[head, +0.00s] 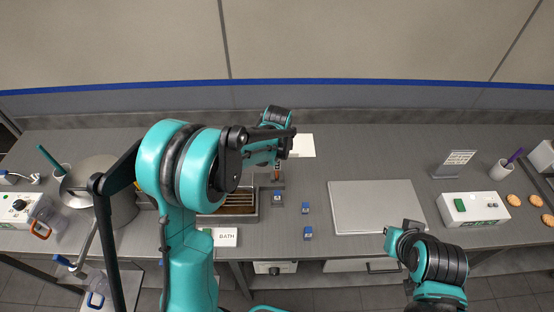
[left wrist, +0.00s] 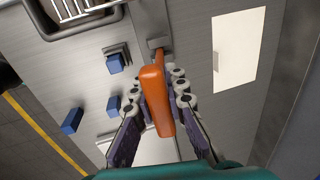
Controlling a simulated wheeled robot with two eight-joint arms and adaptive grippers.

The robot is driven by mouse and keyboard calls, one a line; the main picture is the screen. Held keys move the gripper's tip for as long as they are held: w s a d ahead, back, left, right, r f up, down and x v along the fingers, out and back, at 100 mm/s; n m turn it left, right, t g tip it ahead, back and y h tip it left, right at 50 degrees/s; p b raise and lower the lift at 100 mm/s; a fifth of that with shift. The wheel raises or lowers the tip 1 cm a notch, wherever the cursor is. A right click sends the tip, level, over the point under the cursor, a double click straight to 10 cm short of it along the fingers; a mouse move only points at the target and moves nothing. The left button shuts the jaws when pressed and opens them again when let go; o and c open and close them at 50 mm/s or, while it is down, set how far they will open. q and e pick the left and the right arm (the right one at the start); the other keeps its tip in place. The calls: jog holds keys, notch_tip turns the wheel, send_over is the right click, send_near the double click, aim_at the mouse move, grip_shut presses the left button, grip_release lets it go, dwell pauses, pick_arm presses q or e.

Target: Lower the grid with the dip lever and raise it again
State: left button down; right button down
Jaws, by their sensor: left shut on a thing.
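The dip lever's orange handle (left wrist: 156,92) lies between the fingers of my left gripper (left wrist: 159,84), which is shut on it. In the head view my left gripper (head: 275,163) is at the right end of the bath, and my arm covers much of the lever. The grid (head: 238,204) shows as dark bars inside the metal bath (head: 212,219), partly behind my left arm. A corner of the grid (left wrist: 82,8) is at the top left of the left wrist view. I cannot tell the grid's exact height.
Several small blue-topped items (head: 308,232) stand right of the bath. A white BATH label (head: 225,237) is in front of it. A white sheet (head: 303,146) lies behind the lever. A pale board (head: 376,207) and a white box with a green button (head: 473,209) are further right.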

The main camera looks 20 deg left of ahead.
pick_arm(q)
jog(key=s+f+t+b, duration=0.1)
jog(key=s+t+b, duration=0.1)
jog(key=b, duration=0.1)
jog(key=s+d+f+t+y+b, duration=0.1)
jog(key=s+f+t+b, duration=0.1)
jog(key=s+b, duration=0.1)
jog(key=s+d+f+t+y+b, duration=0.1)
jog(key=s+f+t+b, duration=0.1)
jog(key=t+b, duration=0.1)
jog(key=shift+s+b, duration=0.25)
jog(key=shift+b, duration=0.25)
jog(key=shift+s+d+f+b, duration=0.15)
jog(key=shift+s+f+b, duration=0.3)
jog(key=shift+f+b, duration=0.15)
jog(key=shift+s+d+f+b, duration=0.15)
jog(key=shift+s+f+b, duration=0.3)
jog(key=shift+b, duration=0.1)
jog(key=c, duration=1.5)
grip_release()
jog(key=shift+w, duration=0.1)
jog(key=shift+w+f, duration=0.1)
jog(key=shift+w, duration=0.05)
jog(key=shift+r, duration=0.2)
jog(key=v, duration=1.1)
jog(key=shift+s+r, duration=0.15)
jog(key=shift+s, duration=0.25)
